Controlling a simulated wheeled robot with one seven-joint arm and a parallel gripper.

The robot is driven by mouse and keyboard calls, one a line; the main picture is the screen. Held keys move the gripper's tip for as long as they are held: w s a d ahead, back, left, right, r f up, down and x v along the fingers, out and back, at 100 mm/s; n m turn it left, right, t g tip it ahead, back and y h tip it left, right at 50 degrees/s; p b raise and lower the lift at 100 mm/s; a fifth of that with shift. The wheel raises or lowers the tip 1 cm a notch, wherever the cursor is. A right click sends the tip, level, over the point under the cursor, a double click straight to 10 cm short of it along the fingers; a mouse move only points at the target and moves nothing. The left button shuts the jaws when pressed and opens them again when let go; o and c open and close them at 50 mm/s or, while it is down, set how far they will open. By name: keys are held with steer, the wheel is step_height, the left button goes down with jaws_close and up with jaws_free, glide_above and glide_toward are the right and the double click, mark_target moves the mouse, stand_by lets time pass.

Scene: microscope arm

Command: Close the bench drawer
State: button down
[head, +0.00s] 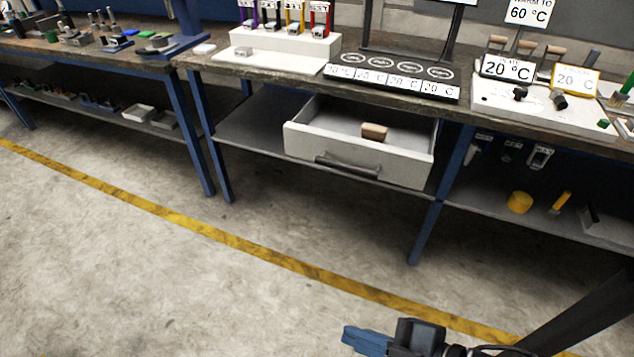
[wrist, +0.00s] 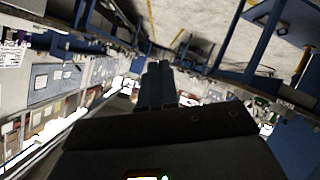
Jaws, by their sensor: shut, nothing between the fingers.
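The bench drawer (head: 310,150) is pulled out from under the workbench in the head view. Its front is pale with a dark bar handle (head: 347,166). A small wooden-coloured block (head: 374,131) lies inside it. My gripper (head: 352,335) has blue fingers and is at the bottom of the head view, in front of the drawer and well apart from it. In the wrist view the blue fingers (wrist: 158,85) are together with nothing between them. The drawer cannot be made out clearly in the wrist view.
The workbench top (head: 290,85) holds a white block with coloured holders, a panel with 20 °C labels (head: 392,82) and a white board (head: 540,105). Blue legs (head: 428,225) stand on either side of the drawer. A lower shelf holds a yellow cylinder (head: 519,202). The floor (head: 150,270) in front is clear.

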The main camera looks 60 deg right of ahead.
steer(key=w+d+f+n+g+h+b, duration=0.1)
steer(key=w+d+f+n+g+h, duration=0.15)
steer(key=w+f+n, duration=0.45)
steer(key=n+g+h+b, duration=0.4)
steer(key=n+g+h, duration=0.2)
steer(key=g+h, duration=0.5)
glide_toward(339, 168)
steer(key=d+f, duration=0.1)
steer(key=d, duration=0.1)
steer(key=d+t+h, duration=0.1)
steer(key=d, duration=0.1)
steer(key=d+f+t, duration=0.1)
steer(key=d, duration=0.1)
steer(key=shift+s+d+f+h, duration=0.2)
steer(key=shift+s+f+h, duration=0.05)
steer(key=shift+s+f, duration=0.15)
steer(key=shift+d, duration=0.15)
